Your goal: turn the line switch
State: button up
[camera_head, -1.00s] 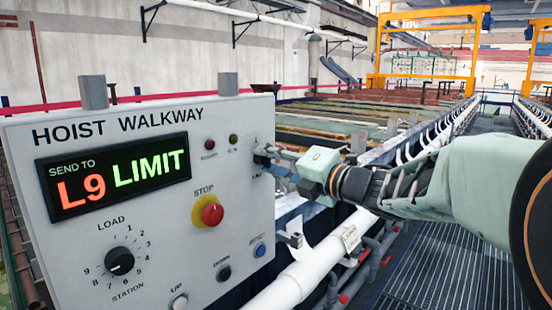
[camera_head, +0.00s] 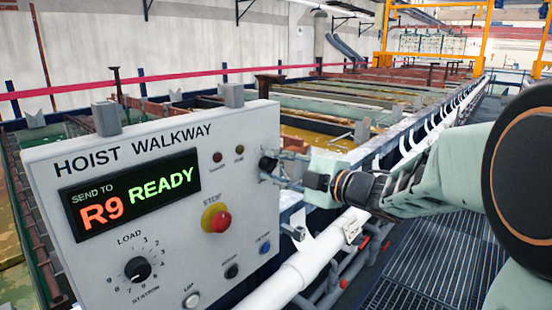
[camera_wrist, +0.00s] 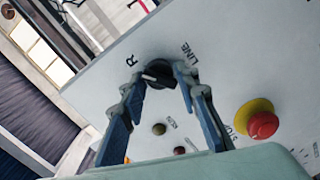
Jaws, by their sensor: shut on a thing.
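The line switch (camera_wrist: 157,77) is a black round knob with a white mark, on the sloped grey panel (camera_wrist: 215,75). In the wrist view it sits between the words LINE and R, its white mark toward the R side. My gripper (camera_wrist: 158,72) has its two blue-grey fingers closed around the knob, one on each side. In the head view the switch (camera_head: 267,164) is at the panel's right edge, with my gripper (camera_head: 279,168) on it from the right. The display (camera_head: 135,194) reads SEND TO R9 READY.
On the same panel are a red STOP button (camera_head: 221,220) on a yellow ring, a LOAD STATION dial (camera_head: 138,269), and small UP, DOWN and blue buttons below. Two small lamps sit left of the switch. A white pipe (camera_head: 290,283) and grated walkway (camera_head: 425,285) lie right.

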jog(key=shift+r+m+p, duration=0.3)
jog(key=shift+m+p, duration=0.1)
jog(key=shift+m, duration=0.2)
jog(key=o, duration=0.8)
jog(key=shift+o, duration=1.1)
jog(key=shift+w, duration=0.1)
jog(key=shift+f, duration=0.1)
jog(key=v, duration=1.2)
